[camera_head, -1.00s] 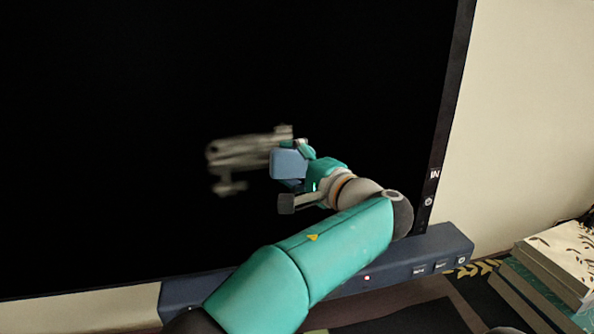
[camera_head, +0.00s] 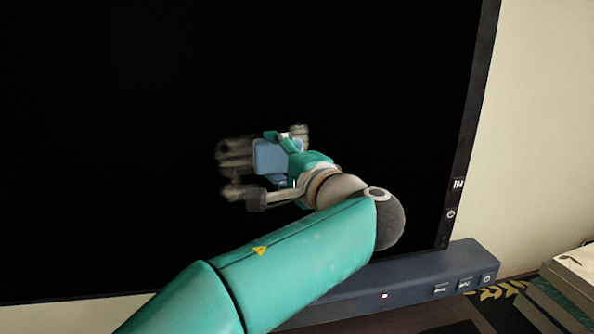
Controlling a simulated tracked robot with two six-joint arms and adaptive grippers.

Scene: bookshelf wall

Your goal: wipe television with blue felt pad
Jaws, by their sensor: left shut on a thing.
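The television (camera_head: 120,130) fills most of the view with its black screen, and its dark frame runs down the right side. My left gripper (camera_head: 278,165) is teal and shut on the blue felt pad (camera_head: 268,156), a small blue-grey block. My right gripper is not in view.
A navy bar with buttons (camera_head: 420,276) runs along the bottom of the screen, below my left arm. Stacked books (camera_head: 575,270) lie at the lower right. A pale wall (camera_head: 540,130) is right of the television.

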